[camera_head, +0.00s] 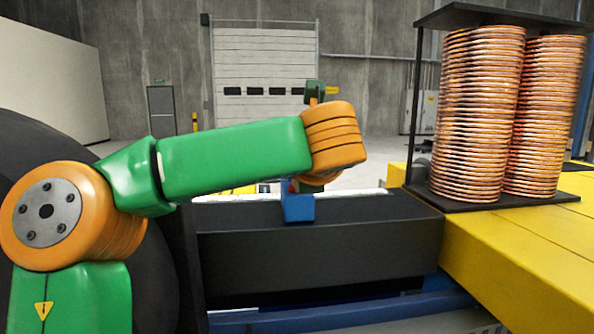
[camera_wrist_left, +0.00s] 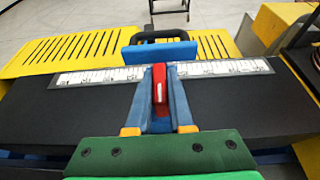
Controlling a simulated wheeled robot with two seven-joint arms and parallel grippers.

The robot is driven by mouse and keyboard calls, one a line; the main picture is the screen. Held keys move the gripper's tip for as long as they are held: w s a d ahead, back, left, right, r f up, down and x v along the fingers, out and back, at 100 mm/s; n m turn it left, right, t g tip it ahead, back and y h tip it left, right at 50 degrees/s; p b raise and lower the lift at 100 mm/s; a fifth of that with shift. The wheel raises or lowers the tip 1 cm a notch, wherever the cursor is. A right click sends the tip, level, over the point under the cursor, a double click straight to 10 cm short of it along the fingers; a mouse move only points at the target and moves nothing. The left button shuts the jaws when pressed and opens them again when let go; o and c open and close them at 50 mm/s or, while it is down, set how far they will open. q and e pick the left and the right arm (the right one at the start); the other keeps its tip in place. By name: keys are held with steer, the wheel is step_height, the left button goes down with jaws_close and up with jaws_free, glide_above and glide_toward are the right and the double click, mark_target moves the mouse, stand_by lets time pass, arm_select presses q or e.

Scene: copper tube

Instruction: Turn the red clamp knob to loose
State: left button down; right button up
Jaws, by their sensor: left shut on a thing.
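The red clamp knob (camera_wrist_left: 159,86) has a pale mark on its front face and stands upright in the left wrist view. In the head view, my left wrist hides most of the knob. Only a small red patch (camera_head: 293,186) shows there, above a blue part (camera_head: 298,208) over the black beam. My right gripper is not in view.
The black beam (camera_head: 330,235) runs across the front. A yellow table (camera_head: 510,250) is at the right, with a rack of copper tube coils (camera_head: 480,110) on it. A slotted yellow plate (camera_wrist_left: 75,50) lies beyond the ruler. The beam top beside the knob is clear.

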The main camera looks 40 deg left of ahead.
arm_select(q)
steer(key=c, duration=0.8)
jaws_free()
steer(key=v, duration=0.7)
steer(key=shift+p, duration=0.45)
